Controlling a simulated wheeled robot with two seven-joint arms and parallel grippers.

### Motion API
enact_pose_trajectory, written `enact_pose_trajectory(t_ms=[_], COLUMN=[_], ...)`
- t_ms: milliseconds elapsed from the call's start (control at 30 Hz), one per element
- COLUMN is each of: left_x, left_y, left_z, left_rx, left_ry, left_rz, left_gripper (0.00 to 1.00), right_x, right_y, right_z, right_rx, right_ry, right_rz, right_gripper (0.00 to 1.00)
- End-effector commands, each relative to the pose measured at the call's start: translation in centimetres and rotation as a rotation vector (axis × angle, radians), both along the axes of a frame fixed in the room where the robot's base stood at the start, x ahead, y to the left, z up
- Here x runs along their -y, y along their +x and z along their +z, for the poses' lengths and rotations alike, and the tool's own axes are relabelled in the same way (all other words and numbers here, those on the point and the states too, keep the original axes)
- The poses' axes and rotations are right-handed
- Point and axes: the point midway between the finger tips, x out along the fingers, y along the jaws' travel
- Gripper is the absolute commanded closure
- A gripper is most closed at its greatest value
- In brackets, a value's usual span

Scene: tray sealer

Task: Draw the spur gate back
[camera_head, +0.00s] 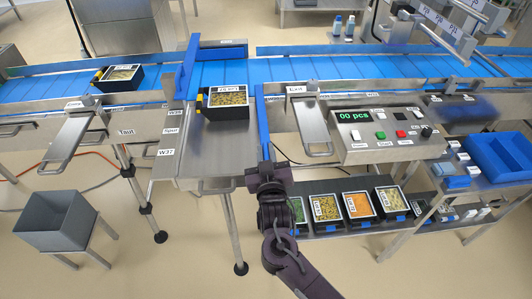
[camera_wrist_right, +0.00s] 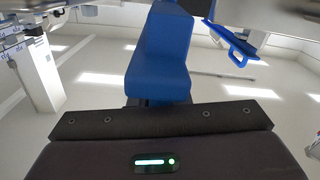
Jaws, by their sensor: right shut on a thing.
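My right gripper (camera_head: 266,172) is shut on the near end of a long blue bar (camera_head: 262,118) along the right edge of the steel spur table (camera_head: 215,158). In the right wrist view the blue bar (camera_wrist_right: 158,60) rises from between the jaws, which hide its lower end. A second blue bar (camera_head: 188,68) stands across the belt at the spur's left side. I cannot tell for certain which of the two is the spur gate. A filled black tray (camera_head: 227,114) sits at the spur's belt end. My left gripper is not in view.
The blue belt (camera_head: 320,68) runs across the back, with another filled tray (camera_head: 120,86) on it at left. A control panel (camera_head: 385,134) is right of the gripper. Several filled trays stand on a low shelf (camera_head: 345,233). A grey bin (camera_head: 58,226) stands at left.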

Motion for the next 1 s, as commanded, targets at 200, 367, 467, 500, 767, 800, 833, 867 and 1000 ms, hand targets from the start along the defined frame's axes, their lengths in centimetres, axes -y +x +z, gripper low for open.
enact_pose_trajectory(t_ms=[200,367,467,500,767,800,833,867,1000], left_x=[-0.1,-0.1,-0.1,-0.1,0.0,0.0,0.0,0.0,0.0], left_y=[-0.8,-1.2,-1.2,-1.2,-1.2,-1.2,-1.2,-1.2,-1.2], left_z=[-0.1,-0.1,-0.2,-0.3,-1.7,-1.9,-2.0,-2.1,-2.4], left_rx=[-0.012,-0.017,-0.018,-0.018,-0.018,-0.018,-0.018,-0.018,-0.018], left_ry=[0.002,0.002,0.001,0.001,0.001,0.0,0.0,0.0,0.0], left_rz=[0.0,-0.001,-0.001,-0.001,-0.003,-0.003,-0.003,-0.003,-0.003], left_gripper=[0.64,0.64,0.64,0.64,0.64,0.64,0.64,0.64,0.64], right_x=[0.0,0.0,0.0,0.0,0.1,0.1,0.1,0.1,0.1], right_y=[0.0,0.0,-0.1,-0.3,-4.4,-5.1,-5.5,-6.0,-7.3], right_z=[0.0,0.0,0.0,-0.1,-0.4,-0.4,-0.3,-0.3,-0.1], right_rx=[0.002,0.001,0.001,0.001,0.0,-0.001,0.0,-0.001,0.002], right_ry=[-0.002,-0.001,-0.001,-0.001,0.001,0.001,0.001,0.0,-0.001], right_rz=[-0.001,-0.001,0.0,0.0,0.001,0.0,0.0,0.001,-0.001], right_gripper=[0.64,0.64,0.64,0.64,0.64,0.64,0.64,0.64,0.64])
